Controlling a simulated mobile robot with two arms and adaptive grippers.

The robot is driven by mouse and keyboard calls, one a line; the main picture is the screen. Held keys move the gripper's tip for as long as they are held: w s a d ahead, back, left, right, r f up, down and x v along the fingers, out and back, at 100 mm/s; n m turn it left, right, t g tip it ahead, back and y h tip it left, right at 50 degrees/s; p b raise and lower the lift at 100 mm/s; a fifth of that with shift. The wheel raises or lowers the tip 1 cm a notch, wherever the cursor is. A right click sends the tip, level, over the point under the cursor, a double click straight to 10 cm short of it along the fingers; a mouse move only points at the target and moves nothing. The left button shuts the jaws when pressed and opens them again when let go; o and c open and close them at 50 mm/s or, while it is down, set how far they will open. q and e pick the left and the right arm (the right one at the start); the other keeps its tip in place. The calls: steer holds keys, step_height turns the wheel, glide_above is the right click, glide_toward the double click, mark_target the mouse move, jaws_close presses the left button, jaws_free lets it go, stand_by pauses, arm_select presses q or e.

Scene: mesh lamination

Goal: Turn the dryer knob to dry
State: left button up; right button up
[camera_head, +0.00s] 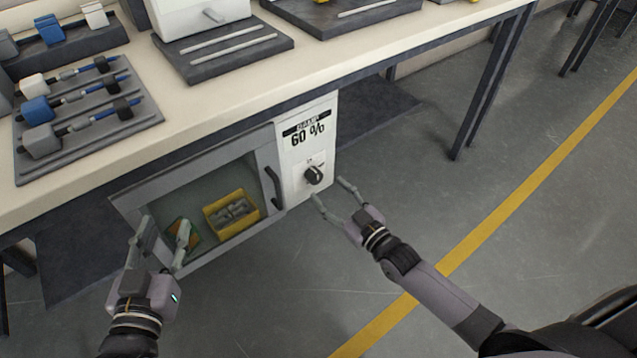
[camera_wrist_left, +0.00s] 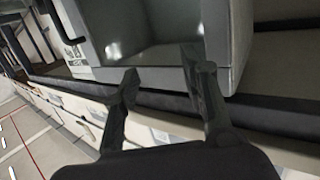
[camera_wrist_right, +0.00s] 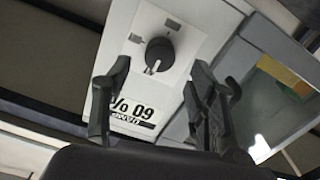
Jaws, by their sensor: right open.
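The dryer (camera_head: 190,178) hangs under the bench, with a glass door on its left and a white control panel (camera_head: 297,150) on its right. The panel reads 60 %. The black dryer knob (camera_head: 313,175) sits low on the panel and also shows in the right wrist view (camera_wrist_right: 159,55). My right gripper (camera_head: 332,188) is open, just right of and below the knob in the head view. In the right wrist view the knob lies beyond and between its fingers, apart from them. My left gripper (camera_head: 165,230) is open and empty in front of the dryer door.
The dryer door has a dark handle (camera_head: 273,187). Behind the glass are a yellow bin (camera_head: 232,214) with grey parts and a small orange-green item (camera_head: 183,232). The bench top (camera_head: 240,85) holds tool trays. Open floor lies to the right.

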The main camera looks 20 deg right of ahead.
mark_target(318, 180)
steer(key=b+x, duration=0.1)
steer(key=x, duration=0.3)
steer(key=shift+w+a, duration=0.1)
steer(key=shift+w, duration=0.25)
arm_select(q)
step_height(318, 180, up, 7)
steer(key=d+t+h, duration=0.1)
steer(key=t, duration=0.3)
arm_select(e)
steer(key=shift+w+a, duration=0.15)
steer(key=shift+w, duration=0.2)
steer(key=shift+c, duration=0.3)
arm_select(q)
steer(key=shift+f, duration=0.15)
arm_select(e)
steer(key=c, duration=1.1)
